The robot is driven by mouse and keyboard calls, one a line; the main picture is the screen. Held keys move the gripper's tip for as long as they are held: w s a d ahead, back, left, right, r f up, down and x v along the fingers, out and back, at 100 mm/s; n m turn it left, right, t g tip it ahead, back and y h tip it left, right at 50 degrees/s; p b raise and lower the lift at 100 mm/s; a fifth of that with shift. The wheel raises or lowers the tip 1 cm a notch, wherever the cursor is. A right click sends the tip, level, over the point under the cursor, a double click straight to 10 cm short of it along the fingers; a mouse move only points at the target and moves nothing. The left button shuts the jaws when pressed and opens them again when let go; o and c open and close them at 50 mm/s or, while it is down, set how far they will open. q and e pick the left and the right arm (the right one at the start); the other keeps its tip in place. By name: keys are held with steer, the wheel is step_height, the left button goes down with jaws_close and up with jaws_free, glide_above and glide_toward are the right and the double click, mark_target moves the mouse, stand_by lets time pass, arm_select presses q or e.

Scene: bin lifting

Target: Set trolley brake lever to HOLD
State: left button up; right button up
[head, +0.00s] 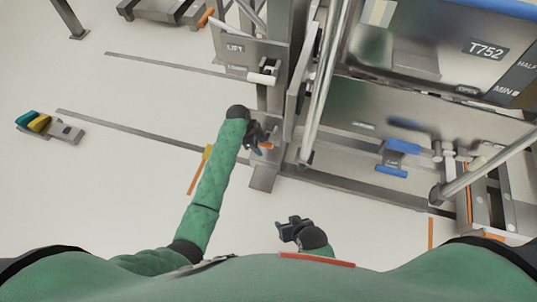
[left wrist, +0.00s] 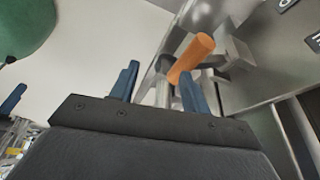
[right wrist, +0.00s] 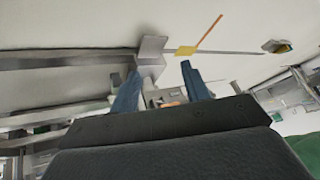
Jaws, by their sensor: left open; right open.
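An orange-ended lever (head: 266,146) sits low on the grey frame by the trolley, close beside my left gripper (head: 257,135). In the left wrist view its orange handle (left wrist: 192,58) is tilted, at and just beyond the right finger of my left gripper (left wrist: 158,82). The jaws are open and do not enclose the handle; I cannot tell whether they touch it. No HOLD marking is readable. My right gripper (head: 291,229) is open and empty over the floor in front of my body; its blue fingers stand apart in the right wrist view (right wrist: 160,82).
The steel bin marked T752 (head: 435,50) stands at the right. A blue pedal (head: 402,146) is low on its frame. A LIFT panel (head: 245,51) is above my left gripper. A sloping tube (head: 322,85) is to its right. Floor at left is mostly clear.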

mark_target(271, 147)
arm_select(q)
steer(key=w, duration=0.1)
steer(key=w+d+m, duration=0.1)
steer(key=shift+w+d+m, duration=0.25)
steer(key=shift+w+m, duration=0.05)
steer(key=shift+w, duration=0.1)
steer(key=shift+w+d+r, duration=0.1)
steer(key=shift+w+d, duration=0.2)
steer(key=shift+b+x, duration=0.3)
steer(key=shift+x, duration=3.55)
arm_select(e)
steer(key=shift+s+a+f, duration=0.25)
steer(key=shift+a+f, duration=0.2)
steer(key=shift+f, duration=0.35)
steer(key=shift+s+a+f, duration=0.25)
steer(key=shift+a+f, duration=0.15)
steer(key=shift+f, duration=0.4)
arm_select(q)
steer(key=shift+s, duration=0.1)
jaws_close()
